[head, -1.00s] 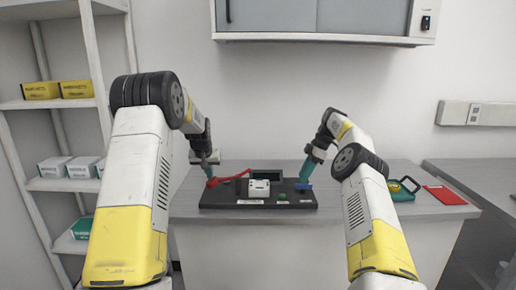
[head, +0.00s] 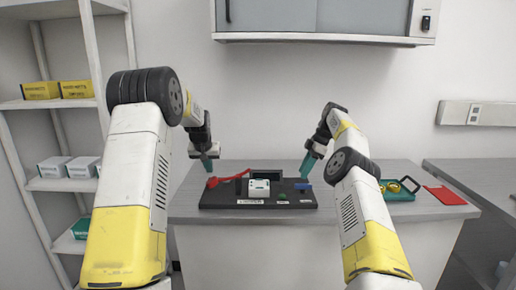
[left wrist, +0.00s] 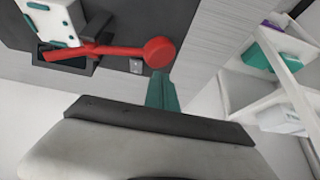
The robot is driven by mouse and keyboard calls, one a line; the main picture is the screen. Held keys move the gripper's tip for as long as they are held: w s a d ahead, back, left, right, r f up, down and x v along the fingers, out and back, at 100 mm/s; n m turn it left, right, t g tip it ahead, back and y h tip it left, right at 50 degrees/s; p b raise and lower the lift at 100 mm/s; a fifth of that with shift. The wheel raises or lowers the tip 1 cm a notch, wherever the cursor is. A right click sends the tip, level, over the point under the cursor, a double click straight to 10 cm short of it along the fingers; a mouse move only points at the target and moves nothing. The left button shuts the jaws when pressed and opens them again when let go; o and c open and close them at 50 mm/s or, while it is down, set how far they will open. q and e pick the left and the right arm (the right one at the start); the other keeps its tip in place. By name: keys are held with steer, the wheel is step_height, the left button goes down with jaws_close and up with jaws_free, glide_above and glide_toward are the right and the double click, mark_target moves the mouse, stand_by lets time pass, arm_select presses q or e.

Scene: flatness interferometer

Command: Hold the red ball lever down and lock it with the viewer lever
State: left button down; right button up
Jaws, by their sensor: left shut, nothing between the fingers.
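The flatness interferometer's black base (head: 225,203) lies on the grey bench, with a white block (head: 259,188) on it. The red ball lever (head: 213,182) has its ball at the left end; its arm runs right towards the white block. It also shows in the left wrist view (left wrist: 159,52). My left gripper (head: 207,168) is shut and empty, just above the ball, apparently clear of it. My right gripper (head: 303,174) hangs above a blue part (head: 303,186) at the base's right; whether its fingers are together is unclear. I cannot tell for certain which part is the viewer lever.
A teal tray (head: 392,196) with a yellow-handled item and a red booklet (head: 444,195) lie on the bench at right. A shelf (head: 62,184) with boxes stands at left. A wall cabinet (head: 320,38) hangs above. The bench front edge is clear.

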arm_select(q)
step_height(320, 180, up, 8)
steer(key=shift+f, duration=0.25)
stand_by(0.5)
